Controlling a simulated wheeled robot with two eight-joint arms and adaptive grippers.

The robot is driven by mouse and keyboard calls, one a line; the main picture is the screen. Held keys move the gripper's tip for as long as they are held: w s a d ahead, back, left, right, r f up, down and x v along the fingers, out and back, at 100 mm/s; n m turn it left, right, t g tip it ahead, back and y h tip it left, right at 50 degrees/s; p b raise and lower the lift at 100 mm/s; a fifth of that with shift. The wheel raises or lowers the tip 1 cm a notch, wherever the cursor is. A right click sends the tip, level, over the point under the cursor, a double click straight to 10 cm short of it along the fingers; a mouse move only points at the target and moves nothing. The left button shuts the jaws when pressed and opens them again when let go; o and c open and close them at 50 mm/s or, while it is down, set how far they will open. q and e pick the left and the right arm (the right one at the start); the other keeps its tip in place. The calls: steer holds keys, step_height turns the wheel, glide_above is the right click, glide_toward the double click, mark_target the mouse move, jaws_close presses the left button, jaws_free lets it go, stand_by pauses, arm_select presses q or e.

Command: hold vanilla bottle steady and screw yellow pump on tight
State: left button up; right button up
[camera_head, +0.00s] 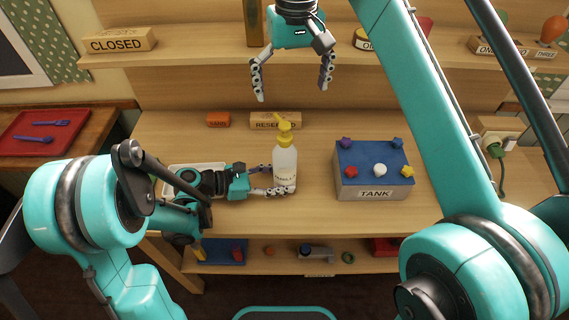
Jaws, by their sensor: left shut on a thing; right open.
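The vanilla bottle (286,164) stands upright on the middle shelf, pale with a label on its lower front. The yellow pump (283,131) sits on top of its neck with the spout toward the left; I cannot tell how tightly it is seated. My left gripper (284,190) is shut on the lower part of the bottle, reaching in from the left. My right gripper (292,90) is open and empty, above the pump, with its fingers pointing down and spread to either side.
A TANK box (374,193) with a blue top and several coloured knobs stands right of the bottle. A RESERVED block (262,121) and a small orange block (218,120) lie behind it. A white tray (172,186) is partly behind my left arm. A CLOSED block (120,40) sits on the upper shelf.

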mark_target(285, 124)
steer(key=shift+a+f, duration=0.25)
steer(key=shift+f, duration=1.1)
steer(key=shift+a+f, duration=0.2)
steer(key=shift+f, duration=1.1)
steer(key=shift+a+f, duration=0.25)
steer(key=shift+f, duration=1.1)
